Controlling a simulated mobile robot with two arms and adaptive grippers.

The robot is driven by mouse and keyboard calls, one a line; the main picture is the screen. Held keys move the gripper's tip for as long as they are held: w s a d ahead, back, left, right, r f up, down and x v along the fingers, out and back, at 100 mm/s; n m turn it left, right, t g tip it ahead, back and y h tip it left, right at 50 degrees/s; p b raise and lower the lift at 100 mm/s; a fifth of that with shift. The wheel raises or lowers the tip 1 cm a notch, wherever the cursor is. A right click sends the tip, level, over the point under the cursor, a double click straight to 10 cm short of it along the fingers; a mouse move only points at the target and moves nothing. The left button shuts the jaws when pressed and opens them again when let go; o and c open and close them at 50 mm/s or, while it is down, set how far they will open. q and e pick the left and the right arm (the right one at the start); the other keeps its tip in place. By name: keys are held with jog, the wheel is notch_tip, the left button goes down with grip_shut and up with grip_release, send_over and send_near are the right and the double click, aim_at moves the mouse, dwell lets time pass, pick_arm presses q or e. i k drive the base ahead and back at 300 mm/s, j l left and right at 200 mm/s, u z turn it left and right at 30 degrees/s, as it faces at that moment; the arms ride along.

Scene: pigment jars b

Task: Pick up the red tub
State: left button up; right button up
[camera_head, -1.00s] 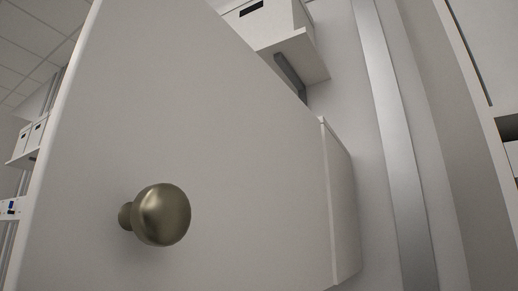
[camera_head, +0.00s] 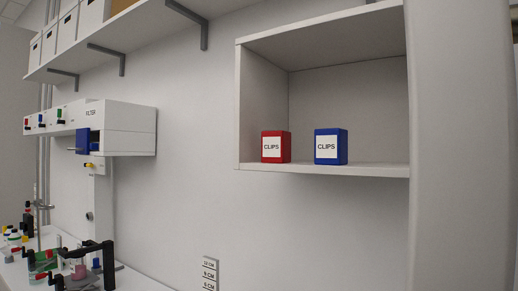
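A red tub (camera_head: 276,147) with a white label reading CLIPS stands upright on the floor of an open wall cabinet, towards its left side. A blue tub (camera_head: 331,147) with the same label stands to its right, with a small gap between them. Neither of my grippers shows in the head view.
The cabinet (camera_head: 390,170) is open at the front, with side walls and a top around the tubs. A shelf with boxes (camera_head: 88,17) runs above left. A white FILTER unit (camera_head: 128,128) hangs at left, above a cluttered bench (camera_head: 140,281). A pale vertical panel (camera_head: 455,150) stands at right.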

aim_at(276, 146)
jog(key=i+j+z, duration=0.1)
jog(key=j+z, duration=0.35)
jog(key=j, duration=0.2)
jog(key=j+z, duration=0.5)
jog(key=j, duration=0.15)
